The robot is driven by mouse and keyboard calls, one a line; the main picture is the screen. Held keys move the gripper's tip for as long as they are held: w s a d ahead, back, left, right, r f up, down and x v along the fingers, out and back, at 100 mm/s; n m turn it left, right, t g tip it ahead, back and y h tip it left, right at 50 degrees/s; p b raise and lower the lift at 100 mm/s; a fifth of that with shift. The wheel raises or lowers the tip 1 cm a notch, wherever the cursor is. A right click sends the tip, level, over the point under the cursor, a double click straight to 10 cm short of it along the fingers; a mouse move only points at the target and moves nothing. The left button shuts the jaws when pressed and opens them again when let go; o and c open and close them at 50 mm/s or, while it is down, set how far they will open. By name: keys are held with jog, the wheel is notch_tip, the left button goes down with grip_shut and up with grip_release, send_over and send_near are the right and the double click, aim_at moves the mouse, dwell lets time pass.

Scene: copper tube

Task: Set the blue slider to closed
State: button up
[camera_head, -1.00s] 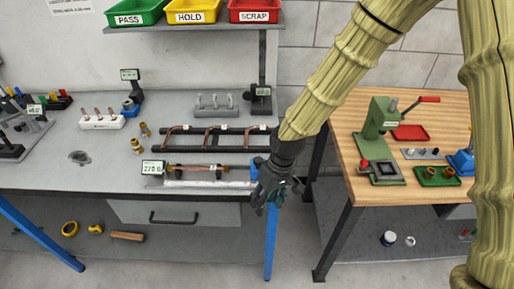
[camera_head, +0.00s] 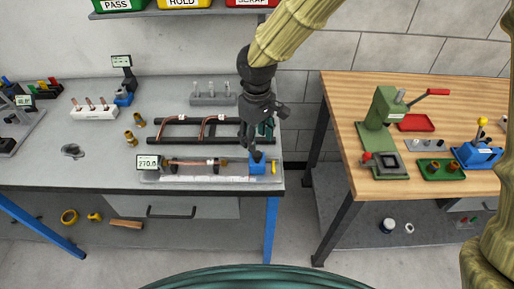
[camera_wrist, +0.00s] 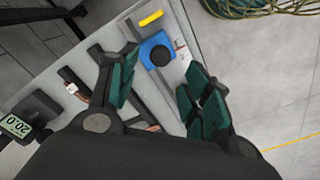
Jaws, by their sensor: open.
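The blue slider (camera_head: 257,169) sits at the right end of the measuring rail (camera_head: 205,179) on the grey bench. In the wrist view the slider (camera_wrist: 148,47) has a round black knob on top, and a yellow piece (camera_wrist: 150,18) lies just beyond it. My gripper (camera_head: 257,143) is above the slider in the head view and partly covers it. In the wrist view my gripper (camera_wrist: 160,75) is open and empty, with the slider showing between and beyond its green-padded fingers. A copper tube (camera_head: 188,162) lies along the rail, left of the slider.
A black rack (camera_head: 180,141) with bent copper tubes is behind the rail. Brass fittings (camera_head: 130,138) lie to the left. A wooden table (camera_head: 350,150) with a green press stands right, across a gap.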

aim_at(257, 154)
jog(key=shift+f+p, duration=0.65)
jog(key=shift+f, duration=2.4)
grip_shut()
